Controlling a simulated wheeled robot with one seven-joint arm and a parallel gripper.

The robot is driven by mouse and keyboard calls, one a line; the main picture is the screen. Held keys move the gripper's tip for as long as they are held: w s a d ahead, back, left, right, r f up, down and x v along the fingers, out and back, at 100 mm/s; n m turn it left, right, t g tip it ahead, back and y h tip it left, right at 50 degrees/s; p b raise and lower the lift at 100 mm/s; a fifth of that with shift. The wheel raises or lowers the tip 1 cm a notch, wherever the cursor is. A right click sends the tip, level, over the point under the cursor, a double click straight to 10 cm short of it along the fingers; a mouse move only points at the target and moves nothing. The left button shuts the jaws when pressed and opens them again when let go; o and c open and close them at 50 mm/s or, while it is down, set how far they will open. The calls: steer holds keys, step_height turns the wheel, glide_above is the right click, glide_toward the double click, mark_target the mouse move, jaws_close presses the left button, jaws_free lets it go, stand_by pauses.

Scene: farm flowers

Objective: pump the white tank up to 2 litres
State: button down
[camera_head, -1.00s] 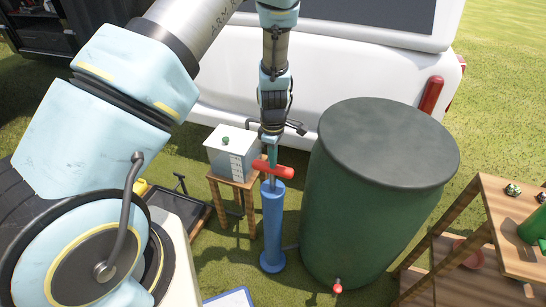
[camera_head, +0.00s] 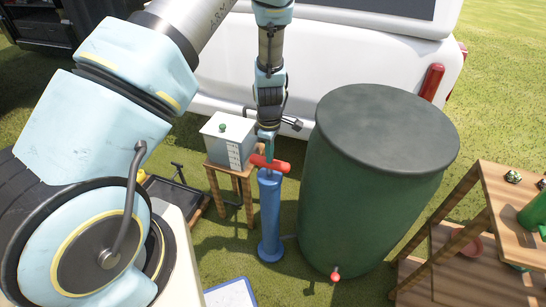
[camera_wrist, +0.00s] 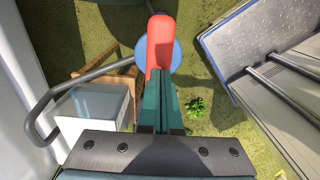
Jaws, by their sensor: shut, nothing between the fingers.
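The blue pump (camera_head: 270,215) stands upright on the grass, its red handle (camera_head: 284,166) close above the cylinder's top. My gripper (camera_head: 267,150) is shut and empty, pointing down at the handle's middle; its fingertips look to be touching the handle. In the wrist view the closed fingers (camera_wrist: 161,100) overlap the near end of the red handle (camera_wrist: 160,40), with the pump's blue top (camera_wrist: 174,54) behind. The white tank (camera_head: 221,150), with a green knob on its lid and a marked scale on its side, sits on a wooden stand (camera_head: 216,190). The level is too small to read.
A large green barrel (camera_head: 365,210) with a red tap (camera_head: 335,275) stands right of the pump. A wooden shelf (camera_head: 495,215) is at far right, a white vehicle (camera_head: 330,70) behind. A blue-edged board (camera_head: 230,293) lies in front; a dark tray (camera_head: 177,195) lies left.

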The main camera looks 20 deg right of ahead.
step_height(320, 180, up, 12)
steer(key=b, duration=0.1)
steer(key=shift+f+b, duration=0.15)
steer(key=shift+b, duration=0.25)
stand_by(0.4)
